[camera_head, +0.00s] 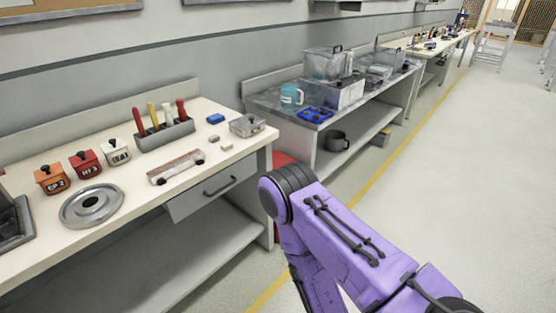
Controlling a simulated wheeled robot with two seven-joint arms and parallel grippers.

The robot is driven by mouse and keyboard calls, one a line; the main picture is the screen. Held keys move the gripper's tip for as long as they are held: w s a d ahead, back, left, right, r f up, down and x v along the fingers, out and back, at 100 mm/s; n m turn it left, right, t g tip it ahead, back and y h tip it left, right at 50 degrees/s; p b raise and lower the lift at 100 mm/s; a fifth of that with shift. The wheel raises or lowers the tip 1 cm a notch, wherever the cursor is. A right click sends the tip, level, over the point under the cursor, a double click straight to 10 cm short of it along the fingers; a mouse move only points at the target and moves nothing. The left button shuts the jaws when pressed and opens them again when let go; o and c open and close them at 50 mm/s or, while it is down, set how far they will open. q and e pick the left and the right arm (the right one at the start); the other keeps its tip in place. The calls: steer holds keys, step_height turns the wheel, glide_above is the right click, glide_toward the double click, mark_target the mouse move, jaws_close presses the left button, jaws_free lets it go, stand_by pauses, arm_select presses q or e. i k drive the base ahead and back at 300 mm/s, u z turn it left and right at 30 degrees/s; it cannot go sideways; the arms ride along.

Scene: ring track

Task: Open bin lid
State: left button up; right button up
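No bin with a lid can be made out for certain. A red object (284,159), perhaps part of a bin, shows in the gap between the near and second benches. It is mostly hidden behind the near bench and my arm, and no lid can be told on it. A purple arm of mine, coming in from the lower right, bends at a black joint in front of this gap, and its far link runs down out of the picture. Neither of my grippers is in view.
The near bench (130,228) holds small labelled boxes, a round metal dish (91,205), a tool rack (165,134) and a closed drawer (214,190). Open floor lies right of the yellow line.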

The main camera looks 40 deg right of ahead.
mark_target(280, 159)
steer(key=z, duration=0.35)
steer(key=i, duration=0.7)
steer(key=z, duration=0.65)
